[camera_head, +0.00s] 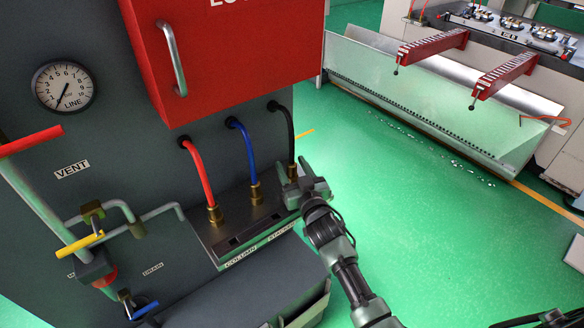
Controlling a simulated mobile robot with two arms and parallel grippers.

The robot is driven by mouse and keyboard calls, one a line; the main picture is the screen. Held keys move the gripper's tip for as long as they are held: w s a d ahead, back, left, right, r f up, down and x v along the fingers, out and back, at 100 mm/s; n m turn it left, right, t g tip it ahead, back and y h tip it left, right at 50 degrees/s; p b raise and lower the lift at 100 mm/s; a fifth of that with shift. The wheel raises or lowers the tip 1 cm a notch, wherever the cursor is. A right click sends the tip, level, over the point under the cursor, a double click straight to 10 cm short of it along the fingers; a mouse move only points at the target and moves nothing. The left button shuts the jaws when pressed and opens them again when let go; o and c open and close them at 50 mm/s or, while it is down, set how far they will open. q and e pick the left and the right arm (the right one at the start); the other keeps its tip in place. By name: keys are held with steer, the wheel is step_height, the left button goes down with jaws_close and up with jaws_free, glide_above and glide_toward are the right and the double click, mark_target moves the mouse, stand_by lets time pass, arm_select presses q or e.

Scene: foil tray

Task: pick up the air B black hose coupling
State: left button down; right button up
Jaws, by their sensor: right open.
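The black hose (289,130) comes out of the dark panel below the red box and curves down to its coupling at the right end of the ledge. The coupling is mostly hidden by my right gripper (290,185). The right gripper is open and sits at the foot of the black hose, with its fingers around or just beside the coupling; I cannot tell which. My left gripper is not in view.
A red hose (200,172) and a blue hose (244,152) with brass couplings stand left of the black one on the same ledge (222,252). The red box (235,60) overhangs the hoses. A gauge (64,87) and valve pipes are at the left. Green floor lies open to the right.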

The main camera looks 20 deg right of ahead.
steer(key=c, duration=0.9)
jaws_close()
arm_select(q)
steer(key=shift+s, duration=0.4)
arm_select(e)
step_height(320, 180, up, 9)
steer(key=shift+r, duration=0.15)
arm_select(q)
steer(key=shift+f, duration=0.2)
arm_select(e)
steer(key=shift+r, duration=0.35)
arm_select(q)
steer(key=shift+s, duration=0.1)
